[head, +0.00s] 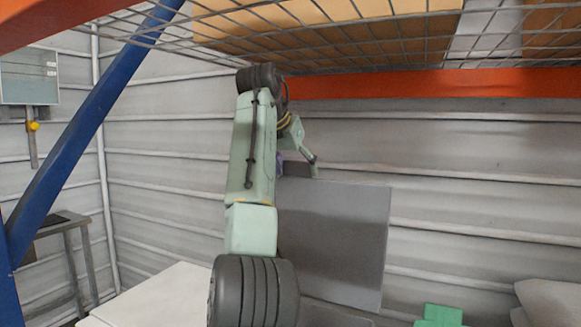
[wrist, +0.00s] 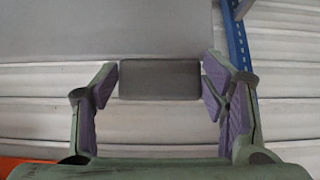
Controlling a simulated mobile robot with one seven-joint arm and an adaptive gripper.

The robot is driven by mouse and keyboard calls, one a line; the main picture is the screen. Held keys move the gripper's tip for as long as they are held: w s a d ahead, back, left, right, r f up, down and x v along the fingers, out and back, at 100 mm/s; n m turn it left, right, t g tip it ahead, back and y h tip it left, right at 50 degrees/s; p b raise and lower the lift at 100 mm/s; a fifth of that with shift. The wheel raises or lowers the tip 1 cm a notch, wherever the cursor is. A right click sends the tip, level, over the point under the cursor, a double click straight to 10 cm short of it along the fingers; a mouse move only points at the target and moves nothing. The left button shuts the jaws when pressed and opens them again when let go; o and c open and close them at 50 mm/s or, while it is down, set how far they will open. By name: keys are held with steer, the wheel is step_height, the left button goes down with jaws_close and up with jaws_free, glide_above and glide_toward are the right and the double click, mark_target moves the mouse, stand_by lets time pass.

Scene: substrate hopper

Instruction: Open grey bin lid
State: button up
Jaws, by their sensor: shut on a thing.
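The grey bin lid (head: 340,235) stands raised, close to upright, in front of the corrugated wall in the head view. Its broad grey face fills the top of the wrist view (wrist: 160,28). A darker grey tab (wrist: 160,80) sticks out from the lid's edge. My gripper (wrist: 160,86) has its purple-padded fingers on either side of this tab and is shut on it. In the head view my gripper (head: 305,166) is at the lid's top edge, partly behind my arm. My arm hides the lid's left side. Only a little grey shows below the lid, and the bin's inside is not visible.
A wire-mesh shelf (head: 330,35) with an orange beam (head: 430,84) hangs close above my arm. A blue post (head: 85,125) slants at the left. A white surface (head: 160,297) is lower left. Green blocks (head: 440,315) and pale sacks (head: 548,303) lie lower right.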

steer(key=shift+f, duration=0.1)
steer(key=o, duration=1.7)
steer(key=v, duration=0.7)
steer(key=shift+s+r, duration=0.15)
steer(key=shift+r, duration=0.1)
steer(key=shift+s+f, duration=0.1)
